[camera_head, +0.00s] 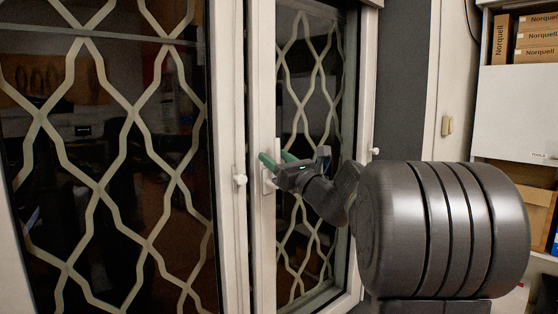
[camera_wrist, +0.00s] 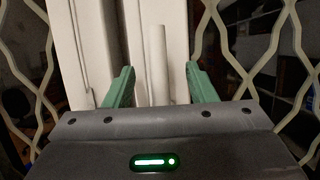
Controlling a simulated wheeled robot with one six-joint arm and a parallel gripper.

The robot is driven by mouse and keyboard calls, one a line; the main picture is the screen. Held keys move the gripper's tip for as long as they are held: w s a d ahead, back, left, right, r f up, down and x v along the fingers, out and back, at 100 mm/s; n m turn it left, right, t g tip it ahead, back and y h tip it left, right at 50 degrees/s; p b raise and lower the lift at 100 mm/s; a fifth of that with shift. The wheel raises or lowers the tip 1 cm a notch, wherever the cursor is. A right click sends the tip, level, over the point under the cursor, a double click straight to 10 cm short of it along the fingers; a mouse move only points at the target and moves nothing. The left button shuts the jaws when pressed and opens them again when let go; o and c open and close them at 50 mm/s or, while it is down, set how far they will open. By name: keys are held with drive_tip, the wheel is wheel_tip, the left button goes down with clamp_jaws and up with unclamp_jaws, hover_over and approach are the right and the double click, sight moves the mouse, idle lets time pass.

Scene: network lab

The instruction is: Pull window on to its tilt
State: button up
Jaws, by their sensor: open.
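The window is a white-framed right sash (camera_head: 262,80) with dark glass behind a cream lattice. Its white handle (camera_head: 268,182) is partly hidden by my gripper (camera_head: 277,158) in the head view. In the wrist view the handle (camera_wrist: 158,65) stands upright as a pale bar between the two green fingers of my gripper (camera_wrist: 158,85). The fingers are open, with a gap on each side of the bar. I see no contact between the fingers and the handle. I cannot tell how far they reach past it.
A second latticed window (camera_head: 225,100) stands at the left, with a small white knob (camera_head: 240,180) on its frame. At the right is a white cabinet (camera_head: 515,110) with cardboard boxes (camera_head: 537,40) above it. A dark grey wall strip (camera_head: 402,80) lies between.

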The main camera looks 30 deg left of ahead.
drive_tip(key=shift+c, duration=0.4)
clamp_jaws()
drive_tip(key=shift+d, duration=0.2)
drive_tip(key=s+d, duration=0.3)
drive_tip(key=d, duration=0.4)
drive_tip(key=shift+b, duration=0.45)
drive_tip(key=shift+o, duration=0.8)
unclamp_jaws()
drive_tip(key=shift+f, duration=0.1)
